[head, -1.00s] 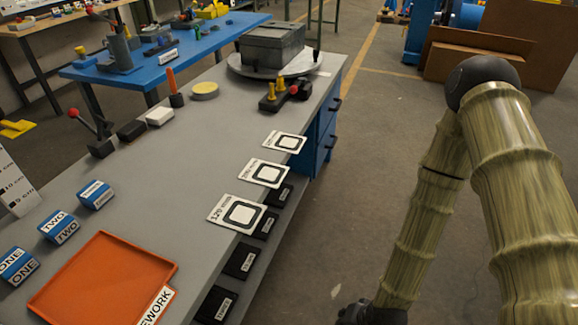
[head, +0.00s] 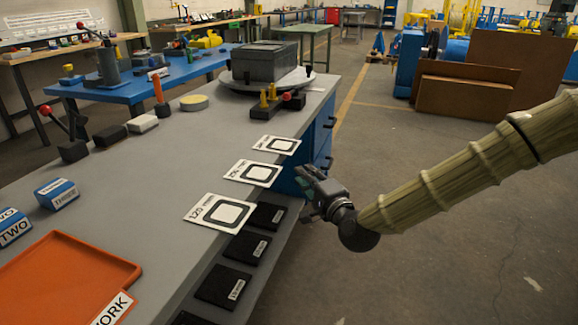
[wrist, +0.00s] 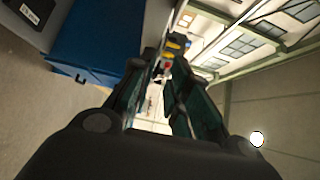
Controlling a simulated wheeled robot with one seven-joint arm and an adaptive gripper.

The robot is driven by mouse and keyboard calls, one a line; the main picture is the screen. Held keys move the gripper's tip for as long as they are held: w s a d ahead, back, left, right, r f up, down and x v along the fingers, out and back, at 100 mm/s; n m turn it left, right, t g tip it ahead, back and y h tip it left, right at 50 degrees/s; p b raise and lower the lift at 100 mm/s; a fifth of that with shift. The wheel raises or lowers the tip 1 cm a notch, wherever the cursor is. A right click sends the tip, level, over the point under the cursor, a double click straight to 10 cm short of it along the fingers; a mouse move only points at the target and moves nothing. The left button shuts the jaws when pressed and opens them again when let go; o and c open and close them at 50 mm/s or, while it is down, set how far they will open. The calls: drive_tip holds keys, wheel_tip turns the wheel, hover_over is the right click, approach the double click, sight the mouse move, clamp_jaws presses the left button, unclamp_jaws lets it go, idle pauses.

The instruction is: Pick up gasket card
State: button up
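Three white gasket cards, each with a dark rounded-square ring, lie in a row along the right edge of the grey bench. In the head view the largest near card (head: 219,212) has printed text on its left side, the middle card (head: 252,173) lies beyond it, and the far card (head: 276,145) is smallest. My gripper (head: 304,180) is to the right of the bench edge, apart from the cards. In the wrist view its two fingers (wrist: 160,85) stand apart with nothing between them. No gasket card can be made out in the wrist view.
An orange tray (head: 70,280) sits at the near left, with blue labelled blocks (head: 57,193) behind it. Black labelled pads (head: 222,287) lie below the bench edge. A grey box (head: 268,63) stands on a turntable at the far end.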

sight(287, 154)
drive_tip(key=x, duration=1)
drive_tip(key=shift+r, duration=0.1)
drive_tip(key=shift+c, duration=0.4)
clamp_jaws()
drive_tip(key=shift+r+p, duration=0.6)
drive_tip(key=shift+r, duration=0.75)
drive_tip(key=shift+f, duration=0.1)
